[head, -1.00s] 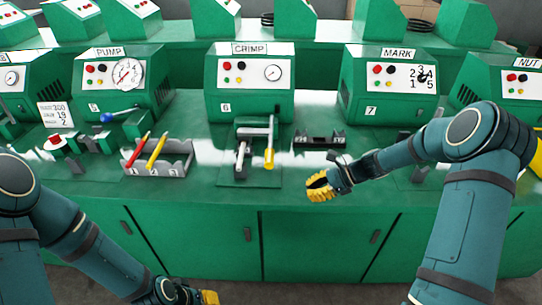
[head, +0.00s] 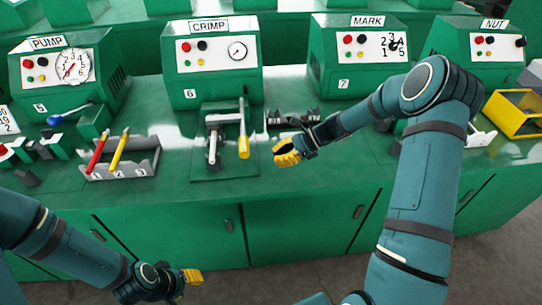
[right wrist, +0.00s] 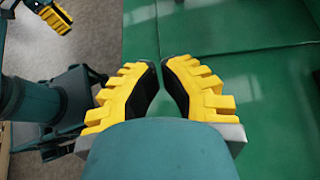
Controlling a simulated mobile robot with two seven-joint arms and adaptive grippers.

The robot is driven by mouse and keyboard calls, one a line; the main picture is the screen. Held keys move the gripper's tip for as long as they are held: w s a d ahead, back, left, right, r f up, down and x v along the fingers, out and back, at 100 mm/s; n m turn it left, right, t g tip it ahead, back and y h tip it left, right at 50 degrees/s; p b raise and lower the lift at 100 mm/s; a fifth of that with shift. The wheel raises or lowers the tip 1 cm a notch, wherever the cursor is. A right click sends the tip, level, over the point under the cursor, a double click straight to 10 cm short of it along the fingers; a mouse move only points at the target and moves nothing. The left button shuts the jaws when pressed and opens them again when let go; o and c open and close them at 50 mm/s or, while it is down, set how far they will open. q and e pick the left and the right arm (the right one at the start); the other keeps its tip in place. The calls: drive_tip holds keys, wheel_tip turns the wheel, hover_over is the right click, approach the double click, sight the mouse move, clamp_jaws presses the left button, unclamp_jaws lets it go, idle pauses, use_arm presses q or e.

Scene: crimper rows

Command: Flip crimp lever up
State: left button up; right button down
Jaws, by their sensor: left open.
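The crimp station (head: 218,75) is a green box labelled CRIMP, number 6, with a dial. In front of it, a grey fixture (head: 212,145) carries a lever (head: 243,125) with a yellow grip (head: 244,148) at its near end. The lever points toward the bench front, grip low. My right gripper (head: 287,152) is right of the yellow grip, apart from it. In the right wrist view, its yellow fingers (right wrist: 161,66) nearly meet at the tips, with nothing between them. My left gripper (head: 192,276) is low, in front of the bench, and open.
Left of the lever, a grey rack (head: 148,165) holds a red and a yellow marker. A dark slotted block (head: 292,117) lies behind my right gripper. PUMP (head: 72,70) and MARK (head: 358,60) stations flank CRIMP. A yellow bin (head: 512,112) stands at right.

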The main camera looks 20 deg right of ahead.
drive_tip(key=b+x, duration=0.1)
drive_tip(key=x, duration=0.7)
drive_tip(key=shift+w+a+f+b, duration=0.1)
drive_tip(key=shift+a+f+b, duration=0.15)
drive_tip(key=shift+b, duration=0.1)
drive_tip(key=shift+w+a+r, duration=0.1)
drive_tip(key=shift+a+r, duration=0.05)
drive_tip(key=shift+r, duration=0.95)
drive_tip(key=shift+w+a+r, duration=0.1)
drive_tip(key=shift+a+r, duration=0.1)
drive_tip(key=shift+r, duration=0.85)
